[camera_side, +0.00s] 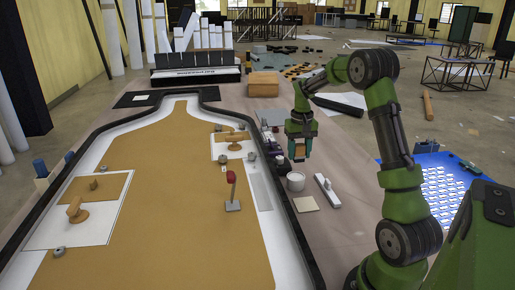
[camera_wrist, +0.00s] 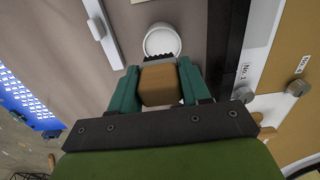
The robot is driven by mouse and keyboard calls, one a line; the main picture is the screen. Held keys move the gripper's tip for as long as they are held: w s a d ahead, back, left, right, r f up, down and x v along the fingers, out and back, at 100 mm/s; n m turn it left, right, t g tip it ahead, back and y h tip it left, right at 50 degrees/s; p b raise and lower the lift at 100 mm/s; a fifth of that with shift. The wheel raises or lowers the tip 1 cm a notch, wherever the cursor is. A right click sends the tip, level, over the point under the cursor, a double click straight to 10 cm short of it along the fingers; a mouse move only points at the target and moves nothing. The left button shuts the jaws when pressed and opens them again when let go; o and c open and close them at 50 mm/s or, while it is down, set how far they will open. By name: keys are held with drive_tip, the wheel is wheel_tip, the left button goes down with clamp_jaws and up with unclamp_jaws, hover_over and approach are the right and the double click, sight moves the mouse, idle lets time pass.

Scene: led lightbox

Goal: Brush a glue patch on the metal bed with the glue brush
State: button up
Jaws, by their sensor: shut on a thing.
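My gripper (camera_side: 299,151) is shut on the glue brush, a tan wooden block (camera_wrist: 160,85) with a dark toothed bristle edge, seen between the teal fingers in the wrist view. It hangs above the table, right of the bed. A white round pot (camera_side: 295,181) stands below it; in the wrist view the pot (camera_wrist: 162,40) shows just beyond the bristles. I cannot tell whether the bristles touch it. The bottle-shaped bed (camera_side: 284,240) has a pale surface, a dark rim and a large tan sheet on it. I make out no glue patch.
Wooden-handled blocks (camera_side: 77,210) and a red-knobbed lever (camera_side: 232,190) stand on the bed. A white bar (camera_side: 327,191) and beige square (camera_side: 305,204) lie near the pot. A cardboard-coloured box (camera_side: 263,84) is farther back. The table's front right is mostly clear.

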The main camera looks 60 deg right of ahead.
drive_tip(key=shift+w+f, duration=0.15)
drive_tip(key=shift+w, duration=0.05)
hover_over(296, 177)
drive_tip(key=shift+f, duration=2.7)
drive_tip(key=shift+f, duration=0.65)
drive_tip(key=shift+r, duration=0.15)
drive_tip(key=shift+r, duration=3.45)
